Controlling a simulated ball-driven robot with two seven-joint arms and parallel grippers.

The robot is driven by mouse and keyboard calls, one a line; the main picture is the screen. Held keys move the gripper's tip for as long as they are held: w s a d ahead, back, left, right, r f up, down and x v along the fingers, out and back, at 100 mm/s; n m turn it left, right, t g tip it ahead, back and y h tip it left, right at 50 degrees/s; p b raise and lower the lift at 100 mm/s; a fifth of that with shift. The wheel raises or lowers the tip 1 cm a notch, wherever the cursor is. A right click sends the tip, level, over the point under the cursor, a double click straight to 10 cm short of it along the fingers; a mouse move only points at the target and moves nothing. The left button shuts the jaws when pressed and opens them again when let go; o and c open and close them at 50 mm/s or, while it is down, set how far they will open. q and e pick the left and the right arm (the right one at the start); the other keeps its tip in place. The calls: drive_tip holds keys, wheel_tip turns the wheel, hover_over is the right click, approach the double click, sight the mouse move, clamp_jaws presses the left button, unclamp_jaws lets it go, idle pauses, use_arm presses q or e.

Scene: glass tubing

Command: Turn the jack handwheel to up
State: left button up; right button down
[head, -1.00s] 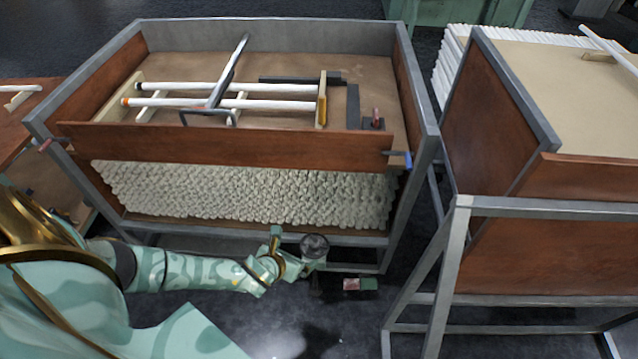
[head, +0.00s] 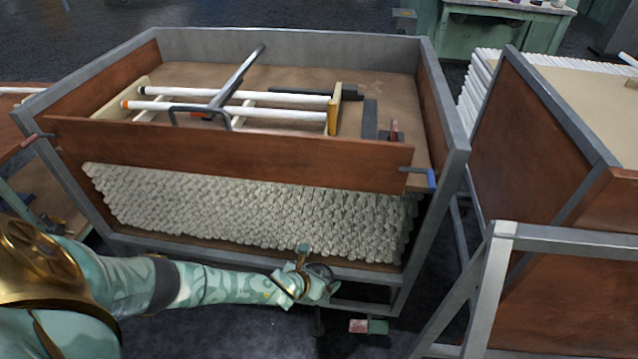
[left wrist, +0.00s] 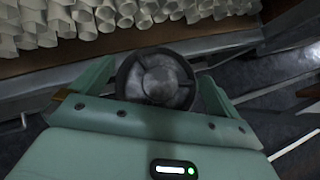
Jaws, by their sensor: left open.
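The jack handwheel (left wrist: 157,80) is a dark round wheel with a rim, spokes and a paler hub. It faces the left wrist camera just below the front of the tubing bin. In the head view the handwheel (head: 321,270) is small and partly covered by my left gripper (head: 318,284). My left gripper is open, with one finger on each side of the wheel in the left wrist view. I cannot tell whether the fingers touch the rim. The wheel's shaft and the jack behind it are hidden. My right gripper is not in view.
The metal-framed bin (head: 448,150) holds stacked white tubes (head: 240,212) behind a brown front panel (head: 230,150). A small red and green block (head: 368,326) sits low, right of the gripper. A second metal frame (head: 490,270) stands at right. Dark floor shows below the arm.

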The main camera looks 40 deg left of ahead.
use_arm(q)
drive_tip(key=c, duration=0.7)
drive_tip(key=shift+r, duration=0.1)
